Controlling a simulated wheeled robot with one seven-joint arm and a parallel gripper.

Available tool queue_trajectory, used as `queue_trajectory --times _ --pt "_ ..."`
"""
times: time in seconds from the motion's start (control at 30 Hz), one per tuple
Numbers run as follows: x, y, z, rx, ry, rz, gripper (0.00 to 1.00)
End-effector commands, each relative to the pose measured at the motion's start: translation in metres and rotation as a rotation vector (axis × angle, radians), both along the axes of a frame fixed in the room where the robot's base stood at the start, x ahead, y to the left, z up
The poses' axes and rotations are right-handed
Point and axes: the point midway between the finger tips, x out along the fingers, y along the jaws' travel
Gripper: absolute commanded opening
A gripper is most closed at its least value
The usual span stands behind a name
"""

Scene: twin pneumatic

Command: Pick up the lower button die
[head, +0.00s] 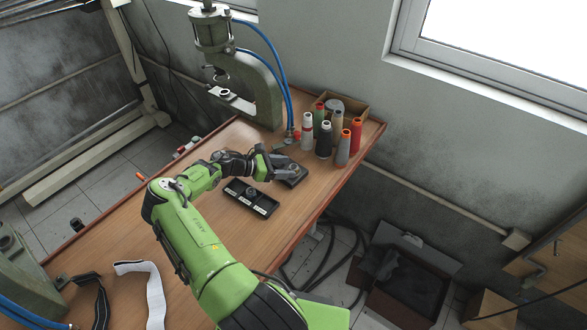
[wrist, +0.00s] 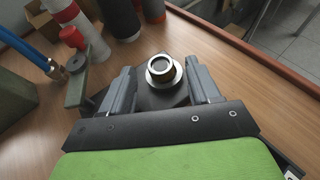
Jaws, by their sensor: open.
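A small round metal die (wrist: 160,68), silver-rimmed with a dark ring on top, stands upright on a dark pad (wrist: 157,99) in the wrist view. My gripper (wrist: 161,76) is open, with one finger on each side of the die. The die looks apart from the fingers, but I cannot tell the exact gaps. In the head view my gripper (head: 268,165) is over the dark pad (head: 292,175), and the die there is largely hidden. Another round piece (head: 251,192) sits in the black compartment tray (head: 233,188); its markings are too small to read.
A green pneumatic press (head: 267,95) with blue hoses stands behind my gripper. Several thread cones (head: 324,140) and a cardboard box (head: 352,112) stand at the back right. Black and white straps (head: 153,285) lie at the front left. The table's right edge is close.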

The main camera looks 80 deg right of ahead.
Motion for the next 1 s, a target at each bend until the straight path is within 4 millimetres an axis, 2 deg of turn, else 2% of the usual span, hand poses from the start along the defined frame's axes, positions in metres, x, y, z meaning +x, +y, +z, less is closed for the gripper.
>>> queue_trajectory --times 0.1,0.27,0.67,0.9,1.0 --pt "-0.007 -0.005 -0.003 0.000 -0.001 0.001 0.61" --pt "-0.006 -0.004 -0.004 0.000 -0.001 0.001 0.61" --pt "-0.006 -0.004 -0.004 0.001 -0.001 0.001 0.02" --pt "-0.006 -0.004 -0.002 -0.001 -0.001 0.001 0.00" --pt "-0.006 -0.004 0.010 -0.002 -0.001 0.001 0.00"
